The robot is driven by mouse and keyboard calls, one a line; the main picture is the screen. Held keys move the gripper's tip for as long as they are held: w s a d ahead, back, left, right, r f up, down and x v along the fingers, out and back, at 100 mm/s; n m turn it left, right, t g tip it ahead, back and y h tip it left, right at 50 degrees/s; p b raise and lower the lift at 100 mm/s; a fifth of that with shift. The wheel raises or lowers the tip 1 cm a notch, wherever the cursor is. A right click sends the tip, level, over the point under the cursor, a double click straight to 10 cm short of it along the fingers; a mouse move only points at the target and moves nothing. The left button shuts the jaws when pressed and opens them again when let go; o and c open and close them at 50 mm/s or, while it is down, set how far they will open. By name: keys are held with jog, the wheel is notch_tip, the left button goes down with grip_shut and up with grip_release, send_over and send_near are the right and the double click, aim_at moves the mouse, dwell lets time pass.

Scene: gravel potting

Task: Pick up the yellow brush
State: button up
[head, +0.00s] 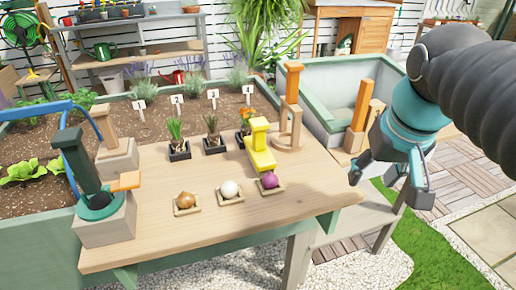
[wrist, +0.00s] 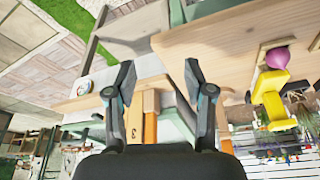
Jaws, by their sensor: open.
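The yellow brush (head: 261,157) stands on the wooden table near its right end, handle up, behind the small tray with a purple bulb. In the wrist view the yellow brush (wrist: 270,92) is at the right, well away from the fingers. My gripper (head: 388,187) is open and empty, off the right end of the table and apart from the brush. In the wrist view its two fingers (wrist: 159,75) are spread, with wooden posts seen between and beyond them.
An orange-and-wood piece (head: 292,105) stands just behind the brush. Potted sprouts (head: 211,142) stand left of it. Brown, white and purple bulbs (head: 269,180) lie on small trays in front. A green-handled tool (head: 80,170) stands on a block at left. The table's front middle is clear.

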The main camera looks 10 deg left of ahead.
jog(key=w+a+r+n+g, duration=0.25)
jog(key=w+a+r, duration=0.35)
jog(key=a+r, duration=0.4)
notch_tip(320, 180, up, 2)
jog(key=r+n+g, duration=0.1)
jog(key=n, duration=0.1)
send_over(259, 137)
jog(key=w+d, duration=0.1)
jog(key=shift+w+f+h, duration=0.1)
jog(key=shift+f+h, duration=0.15)
jog(key=shift+h, duration=0.15)
jog(key=shift+a, duration=0.15)
jog(key=shift+f, duration=0.35)
notch_tip(259, 137, down, 7)
jog(key=shift+f+b, duration=0.15)
jog(key=shift+b, duration=0.8)
jog(key=shift+a+f+b, duration=0.25)
jog(key=shift+f+b, duration=0.05)
jog(key=shift+f, duration=1.1)
jog(key=shift+a+f+b, duration=0.2)
jog(key=shift+f+b, duration=0.05)
jog(key=shift+f, duration=1.15)
grip_shut()
